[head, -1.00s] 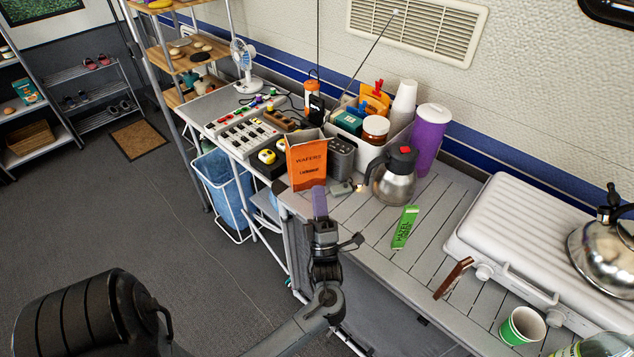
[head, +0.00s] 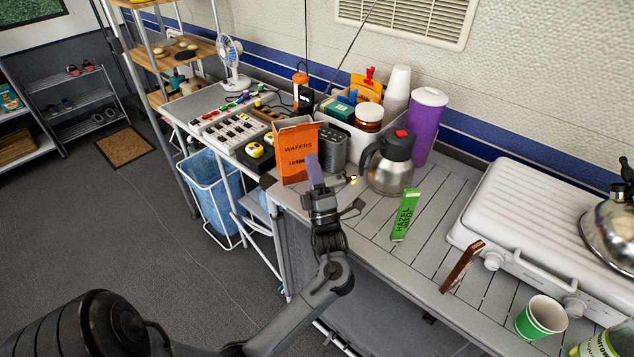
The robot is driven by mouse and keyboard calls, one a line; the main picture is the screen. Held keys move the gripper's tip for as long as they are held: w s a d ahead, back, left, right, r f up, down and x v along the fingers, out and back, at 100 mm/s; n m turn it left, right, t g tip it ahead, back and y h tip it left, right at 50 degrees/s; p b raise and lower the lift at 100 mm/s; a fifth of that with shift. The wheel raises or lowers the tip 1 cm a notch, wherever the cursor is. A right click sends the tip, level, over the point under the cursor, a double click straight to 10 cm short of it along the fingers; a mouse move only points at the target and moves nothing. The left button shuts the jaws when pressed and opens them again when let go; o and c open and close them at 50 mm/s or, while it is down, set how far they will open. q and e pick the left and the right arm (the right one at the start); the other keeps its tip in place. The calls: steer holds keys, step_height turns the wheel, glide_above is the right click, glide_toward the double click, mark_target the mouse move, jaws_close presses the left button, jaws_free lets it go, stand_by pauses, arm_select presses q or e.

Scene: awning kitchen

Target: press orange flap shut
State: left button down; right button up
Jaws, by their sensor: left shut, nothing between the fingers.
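The orange wafers box (head: 294,158) stands upright near the left end of the slatted counter. Its orange flap (head: 294,121) shows as a raised edge at the top, so the top looks open. My left gripper (head: 314,168) comes up from below with its purple fingers shut and empty. The fingertips overlap the lower right of the box's front in the head view, below the flap. Whether they touch the box I cannot tell. My right gripper is not in view.
A dark speaker-like block (head: 332,148) stands right of the box, and a steel jug (head: 391,165) further right. A green hazel bar (head: 405,215) lies on the counter (head: 375,225). Behind is a crate (head: 352,139) with jars. A yellow-buttoned device (head: 255,150) is left of the box.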

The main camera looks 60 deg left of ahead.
mark_target(303, 124)
arm_select(q)
steer(key=x, duration=0.7)
stand_by(0.4)
